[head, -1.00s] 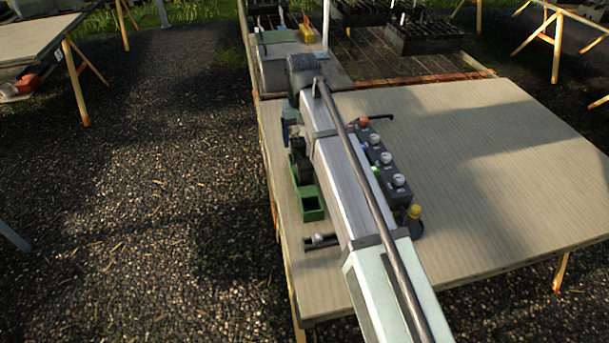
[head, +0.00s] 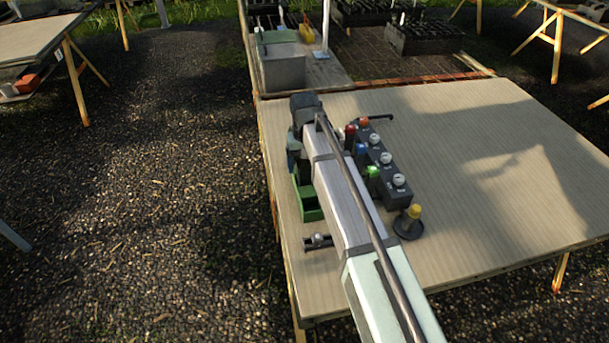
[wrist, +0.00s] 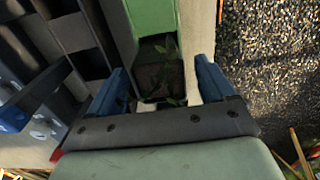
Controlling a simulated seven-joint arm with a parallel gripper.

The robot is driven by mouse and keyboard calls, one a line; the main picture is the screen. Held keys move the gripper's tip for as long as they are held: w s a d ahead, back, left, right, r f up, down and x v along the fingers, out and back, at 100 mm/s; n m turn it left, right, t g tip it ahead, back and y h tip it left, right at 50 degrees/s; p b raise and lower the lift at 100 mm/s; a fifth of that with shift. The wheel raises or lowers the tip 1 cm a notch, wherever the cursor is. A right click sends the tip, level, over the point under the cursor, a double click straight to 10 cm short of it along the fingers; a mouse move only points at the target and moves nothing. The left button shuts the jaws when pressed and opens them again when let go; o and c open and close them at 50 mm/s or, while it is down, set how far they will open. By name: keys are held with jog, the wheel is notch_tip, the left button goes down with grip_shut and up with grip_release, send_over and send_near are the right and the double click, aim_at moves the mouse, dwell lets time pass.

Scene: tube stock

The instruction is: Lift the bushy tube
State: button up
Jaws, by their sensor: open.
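My gripper (wrist: 162,70) is open, with its two blue fingers on either side of a dark square cell in a green holder. A seedling tube (wrist: 158,76) with brown soil and a few green leaves shows between the fingers, apart from both. Its walls are hard to make out, and I cannot tell how bushy the plant is. In the head view my arm hides the tube and most of the gripper. The green holder (head: 312,214) shows there at the left of the bench.
A dark control box (head: 386,168) with coloured and white knobs stands right of my arm. A yellow-topped button on a black base (head: 409,223) is nearer the front. A small black fitting (head: 318,241) lies left of the arm. The bench's right side (head: 500,170) is clear.

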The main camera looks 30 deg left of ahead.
notch_tip(320, 180, down, 2)
jog(key=c, duration=1.1)
jog(key=shift+c, duration=0.2)
